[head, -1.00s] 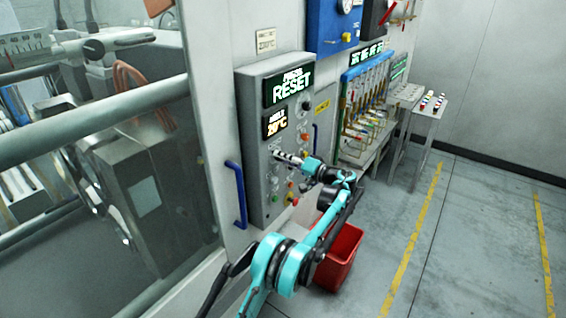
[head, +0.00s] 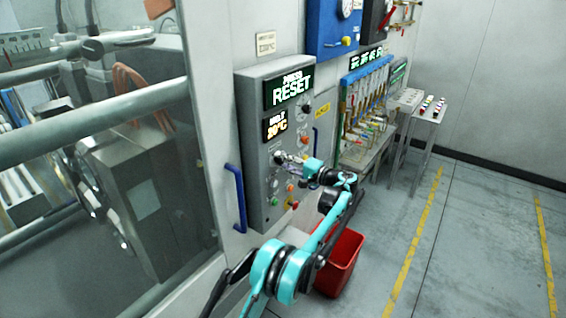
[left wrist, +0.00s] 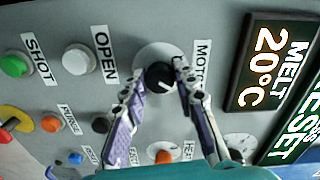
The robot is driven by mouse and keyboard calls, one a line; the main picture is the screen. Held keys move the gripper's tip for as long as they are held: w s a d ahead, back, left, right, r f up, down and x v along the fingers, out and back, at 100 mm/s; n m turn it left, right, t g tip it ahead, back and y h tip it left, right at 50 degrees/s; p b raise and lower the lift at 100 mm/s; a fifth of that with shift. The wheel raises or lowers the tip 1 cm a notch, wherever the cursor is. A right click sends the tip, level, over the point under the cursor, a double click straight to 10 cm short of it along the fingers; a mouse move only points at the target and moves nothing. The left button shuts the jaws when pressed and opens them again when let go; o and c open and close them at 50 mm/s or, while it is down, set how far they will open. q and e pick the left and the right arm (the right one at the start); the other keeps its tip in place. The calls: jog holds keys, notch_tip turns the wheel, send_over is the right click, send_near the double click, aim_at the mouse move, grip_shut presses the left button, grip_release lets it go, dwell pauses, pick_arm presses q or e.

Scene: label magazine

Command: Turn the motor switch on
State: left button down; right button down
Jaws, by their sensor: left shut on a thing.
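The motor switch is a round black knob (left wrist: 160,76) with a white pointer line, on a pale round plate beside the MOTOR label (left wrist: 200,65). It sits on the grey control panel (head: 250,130). My left gripper (left wrist: 167,82) has a finger on each side of the knob and is shut on it. In the head view my left gripper (head: 282,159) reaches the middle of the panel from the right, and its fingers hide the knob there. Part of the MOTOR label is covered by a finger. My right gripper is not in view.
Near the knob are a white OPEN button (left wrist: 76,59), a green SHOT button (left wrist: 14,66) and an orange button (left wrist: 51,124). A blue handle (head: 237,195) is left of the panel. A red bin (head: 340,262) stands below.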

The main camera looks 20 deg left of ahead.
pick_arm(q)
jog(key=c, duration=1.2)
grip_release()
jog(key=v, duration=1.2)
jog(key=shift+w, duration=0.1)
